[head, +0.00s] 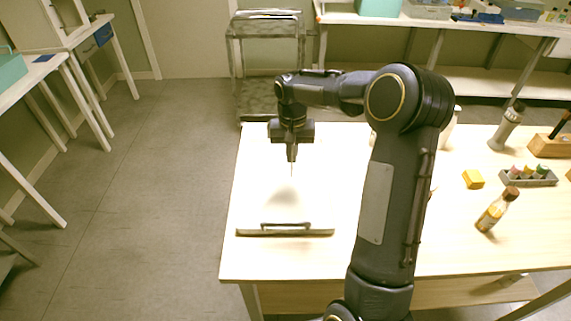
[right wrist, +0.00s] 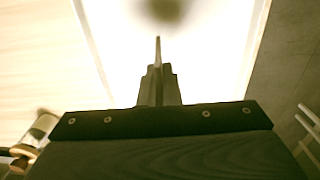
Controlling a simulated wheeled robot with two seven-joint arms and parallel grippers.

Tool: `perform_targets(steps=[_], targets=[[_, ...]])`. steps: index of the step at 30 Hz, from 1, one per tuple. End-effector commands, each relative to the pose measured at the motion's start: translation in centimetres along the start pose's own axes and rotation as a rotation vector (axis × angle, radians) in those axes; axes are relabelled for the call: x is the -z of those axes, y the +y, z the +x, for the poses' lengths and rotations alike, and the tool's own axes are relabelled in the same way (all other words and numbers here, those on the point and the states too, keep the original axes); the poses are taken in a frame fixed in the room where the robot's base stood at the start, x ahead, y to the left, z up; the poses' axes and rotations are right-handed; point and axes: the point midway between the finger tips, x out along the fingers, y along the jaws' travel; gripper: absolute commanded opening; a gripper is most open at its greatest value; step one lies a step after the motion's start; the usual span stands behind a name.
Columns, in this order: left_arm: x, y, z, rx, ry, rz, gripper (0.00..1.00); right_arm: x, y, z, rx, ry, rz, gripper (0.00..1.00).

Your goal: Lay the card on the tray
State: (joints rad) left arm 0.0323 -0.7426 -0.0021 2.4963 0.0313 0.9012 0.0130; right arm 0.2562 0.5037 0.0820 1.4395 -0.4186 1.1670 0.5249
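The tray (head: 284,231) lies at the left end of the table, its white floor washed out by light and its grey near rim and handle showing clearly. In the right wrist view the tray's right rim (right wrist: 256,45) runs beside the bright floor. My right gripper (head: 291,158) is above the tray, pointing down, its fingers close together. A thin pale sliver, which looks like the card seen edge-on (right wrist: 158,50), sticks out between the fingertips, upright and apart from the tray floor. A soft shadow lies below it. My left gripper is out of view.
On the table's right are a tipped amber bottle (head: 497,209), a yellow block (head: 473,179), a grey rack with small bottles (head: 528,178), a grey cylinder (head: 506,127) and a wooden holder (head: 551,145). A metal cart (head: 268,60) stands behind the table.

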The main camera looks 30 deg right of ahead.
Motion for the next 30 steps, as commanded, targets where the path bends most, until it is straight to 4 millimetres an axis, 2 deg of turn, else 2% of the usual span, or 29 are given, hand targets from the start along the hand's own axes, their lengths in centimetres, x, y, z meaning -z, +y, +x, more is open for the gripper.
perform_targets(steps=[8, 15, 26, 30], targets=[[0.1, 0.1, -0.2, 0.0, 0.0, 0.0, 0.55, 0.3, -1.4, 1.7, 0.0, 0.0, -0.002, 0.0], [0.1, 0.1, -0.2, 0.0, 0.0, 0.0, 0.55, 0.3, -1.7, 5.0, 0.0, -0.001, -0.001, 0.0], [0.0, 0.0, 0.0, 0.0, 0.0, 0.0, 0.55, 0.3, -1.7, 5.5, 0.0, 0.001, -0.001, 0.0], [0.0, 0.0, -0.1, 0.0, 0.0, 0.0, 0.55, 0.3, -1.7, 5.4, 0.001, 0.001, -0.001, 0.19]])
